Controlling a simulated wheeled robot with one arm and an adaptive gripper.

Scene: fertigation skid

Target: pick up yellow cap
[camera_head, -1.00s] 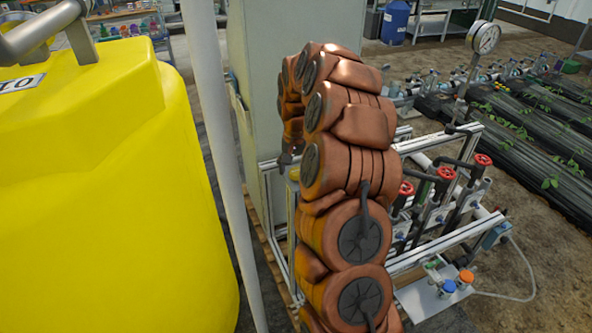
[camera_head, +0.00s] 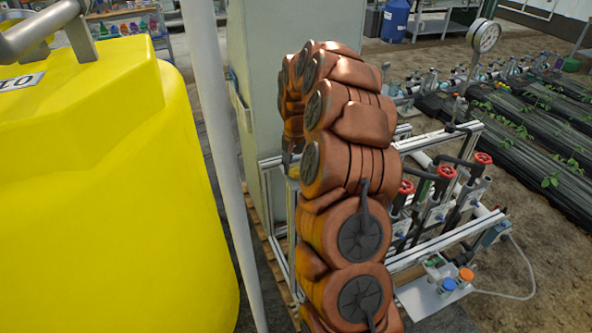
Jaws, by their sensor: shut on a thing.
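My orange-brown arm fills the middle of the head view and hides most of my gripper (camera_head: 289,158). Only a small dark part of the gripper shows at the arm's left edge, beside the upright of the metal frame (camera_head: 276,205). Its fingertips are out of sight.
A big yellow tank (camera_head: 110,190) stands close on the left, with a pale pole (camera_head: 222,150) beside it. A grey cabinet (camera_head: 252,110) is behind the arm. Red-handled valves (camera_head: 446,172) and a shelf with blue and orange-topped bottles (camera_head: 465,274) are at right.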

